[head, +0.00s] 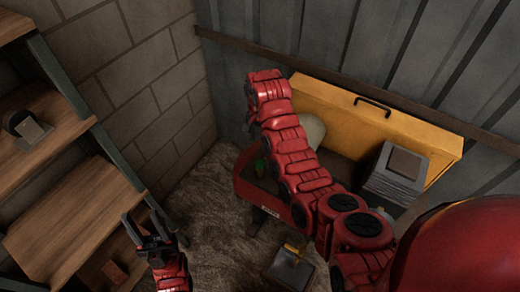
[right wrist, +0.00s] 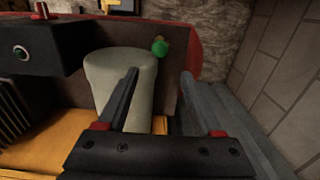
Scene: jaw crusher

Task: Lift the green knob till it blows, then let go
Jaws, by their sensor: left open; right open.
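The small green knob (head: 260,166) sits near the left end of a red-sided machine (head: 262,200) in the head view. In the right wrist view the green knob (right wrist: 159,47) shows beyond my fingertips, beside a pale tapered cylinder (right wrist: 118,85). My right gripper (right wrist: 160,73) is open and empty; the knob appears between the lines of its fingers but apart from them. In the head view my right arm reaches across the machine, and its fingers cannot be made out. My left gripper (head: 142,216) is open and empty at the lower left, away from the machine.
A yellow panel (head: 345,120) with a black handle stands behind the machine. A grey block (head: 396,175) is at its right. Wooden shelves (head: 70,225) stand at the left, close to my left gripper. A dark box with a yellow part (head: 290,265) lies low in front.

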